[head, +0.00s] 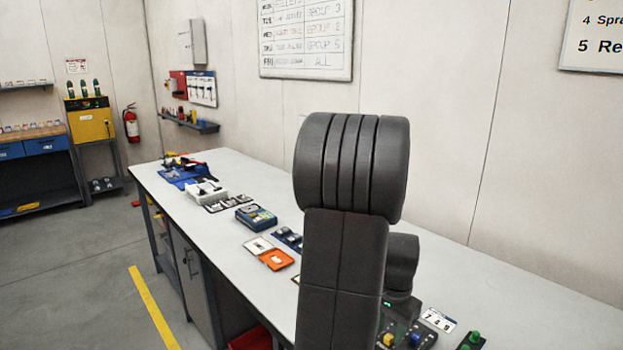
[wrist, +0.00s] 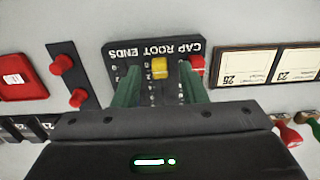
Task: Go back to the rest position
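My gripper (wrist: 160,70) shows in the wrist view with its two green fingers spread apart. A black panel (wrist: 118,58) lettered "CAP ROOT ENDS" lies below it. A yellow knob (wrist: 159,72) on the panel appears between the fingers, with gaps on both sides. A red knob (wrist: 197,64) is just beyond the right finger. The panel (head: 424,340) shows partly to the right of the arm, with a yellow knob (head: 388,340).
The long white bench (head: 262,185) runs along the wall. An orange tray (head: 276,260) and a blue box (head: 256,217) lie left of my arm. Red buttons (wrist: 62,64) and cards (wrist: 246,66) flank the panel. Open floor (head: 75,270) lies left of the bench.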

